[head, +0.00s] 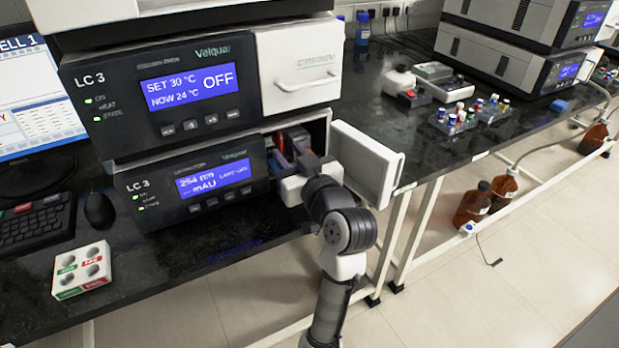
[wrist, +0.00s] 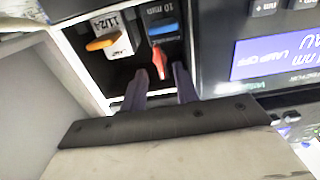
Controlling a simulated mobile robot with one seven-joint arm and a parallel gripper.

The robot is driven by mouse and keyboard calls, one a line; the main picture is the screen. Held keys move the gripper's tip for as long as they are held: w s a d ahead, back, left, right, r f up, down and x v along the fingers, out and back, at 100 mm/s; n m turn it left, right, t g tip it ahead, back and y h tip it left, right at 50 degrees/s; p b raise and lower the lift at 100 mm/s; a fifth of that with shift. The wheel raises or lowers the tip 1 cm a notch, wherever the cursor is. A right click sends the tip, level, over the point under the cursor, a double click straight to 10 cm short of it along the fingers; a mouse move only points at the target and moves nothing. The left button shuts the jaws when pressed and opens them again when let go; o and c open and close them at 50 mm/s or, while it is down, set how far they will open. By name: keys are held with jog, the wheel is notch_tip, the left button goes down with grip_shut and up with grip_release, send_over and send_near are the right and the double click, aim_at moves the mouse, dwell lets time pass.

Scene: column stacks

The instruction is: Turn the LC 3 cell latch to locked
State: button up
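The lower LC 3 unit (head: 130,185) has its white door (head: 370,155) swung open to the right. In the wrist view, a cell module marked 10 mm (wrist: 160,16) with a blue band sits inside the bay. A red latch lever (wrist: 158,62) stands out from its front. My gripper (wrist: 159,72) reaches into the bay, its two dark fingers apart on either side of the red lever. I cannot tell whether either finger touches it. In the head view my wrist hides most of the bay, and the latch cannot be made out there.
A lamp module with an orange lever (wrist: 101,43) sits beside the cell in the bay. The open door also stands close by in the wrist view (wrist: 50,90). The upper LC 3 unit (head: 160,95) is directly above. A white vial box (head: 82,270) stands at the front left.

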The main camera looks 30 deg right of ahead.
jog(key=s+p, duration=0.9)
jog(key=s, duration=0.2)
jog(key=shift+d, duration=0.2)
dwell(0.4)
